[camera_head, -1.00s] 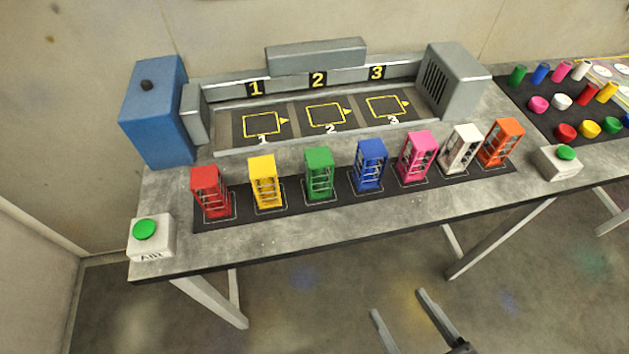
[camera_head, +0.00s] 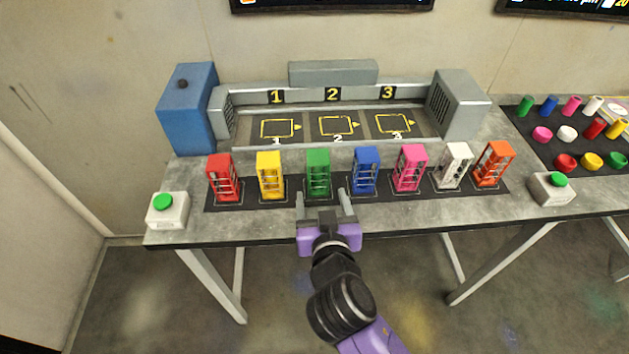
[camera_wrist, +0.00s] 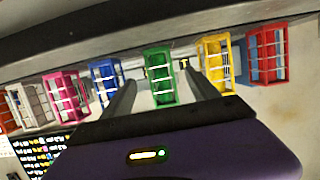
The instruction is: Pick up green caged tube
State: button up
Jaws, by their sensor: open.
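The green caged tube (camera_head: 318,173) stands upright on the black strip, between the yellow and blue caged tubes. My gripper (camera_head: 325,198) is open and empty in front of it, with its fingers pointing toward the row. In the head view the green cage lies close to the left finger, and the right finger reaches toward the blue one.
Yellow (camera_head: 270,175) and blue (camera_head: 365,170) caged tubes stand close on either side. Red (camera_head: 222,178), pink (camera_head: 409,168), white (camera_head: 454,165) and orange (camera_head: 492,163) ones share the strip. Behind is a bay with numbered outlines (camera_head: 335,125). Green-button boxes (camera_head: 167,212) stand at both ends.

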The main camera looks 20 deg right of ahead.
aim_at(319, 182)
jog(key=shift+w+d+r+h, duration=0.1)
jog(key=shift+w+r+h, duration=0.15)
jog(key=shift+w, duration=0.25)
jog(key=shift+p+x, duration=0.9)
jog(key=shift+x, duration=2.7)
jog(key=shift+f, duration=0.1)
jog(key=shift+c, duration=0.4)
grip_shut()
